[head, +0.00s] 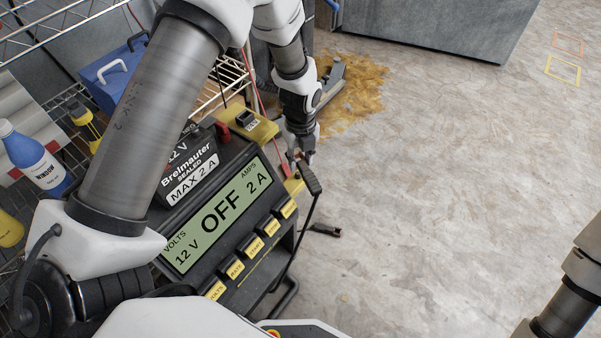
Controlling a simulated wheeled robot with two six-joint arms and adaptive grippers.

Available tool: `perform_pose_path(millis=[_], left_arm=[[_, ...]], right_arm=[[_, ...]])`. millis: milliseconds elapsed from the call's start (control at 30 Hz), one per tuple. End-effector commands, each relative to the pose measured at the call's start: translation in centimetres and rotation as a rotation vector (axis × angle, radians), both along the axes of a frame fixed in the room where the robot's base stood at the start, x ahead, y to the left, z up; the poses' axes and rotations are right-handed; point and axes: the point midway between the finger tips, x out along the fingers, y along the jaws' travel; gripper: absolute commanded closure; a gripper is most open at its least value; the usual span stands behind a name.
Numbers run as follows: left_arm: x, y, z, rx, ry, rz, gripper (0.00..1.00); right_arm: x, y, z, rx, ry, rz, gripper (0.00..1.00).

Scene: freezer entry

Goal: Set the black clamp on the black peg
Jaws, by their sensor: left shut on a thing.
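My left gripper (302,158) is shut on a black clamp (313,182), just right of the charger and above the floor. The clamp's dark ridged handle points down and right, and a black cable hangs from it. The fingers and the clamp's jaws are small and partly hidden. I cannot tell for sure which part is the black peg; a small black block (244,119) with a white label stands on a yellow plate (262,131), up and left of the gripper. My right arm shows at the lower right, its gripper out of view.
The charger (222,217) reads OFF, 12 V, 2 A. A black battery (187,165) with a red cap (222,133) sits behind it. Another dark clamp-like piece (323,230) lies on the floor. A blue bottle (38,160) stands left. Floor at right is clear.

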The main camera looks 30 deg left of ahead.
Motion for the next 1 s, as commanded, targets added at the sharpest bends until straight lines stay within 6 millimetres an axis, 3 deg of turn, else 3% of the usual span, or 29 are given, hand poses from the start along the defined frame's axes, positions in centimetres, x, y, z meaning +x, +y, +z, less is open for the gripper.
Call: perform_pose_path(millis=[333, 500, 800, 1000], left_arm=[[0.0, 0.0, 0.2, 0.0, 0.0, -0.016, 1.0], [0.0, 0.0, 0.5, 0.001, 0.002, -0.015, 1.0], [0.0, 0.0, -3.1, 0.001, 0.001, -0.014, 1.0], [0.0, 0.0, -3.9, 0.001, -0.001, -0.014, 1.0]], right_arm=[[0.0, 0.0, 0.3, 0.0, -0.001, 0.0, 0.6], [0.0, 0.0, 1.4, 0.0, 0.0, 0.0, 0.6], [0.0, 0.0, -0.1, 0.0, 0.0, 0.0, 0.6], [0.0, 0.0, -0.3, 0.0, 0.0, 0.0, 0.6]])
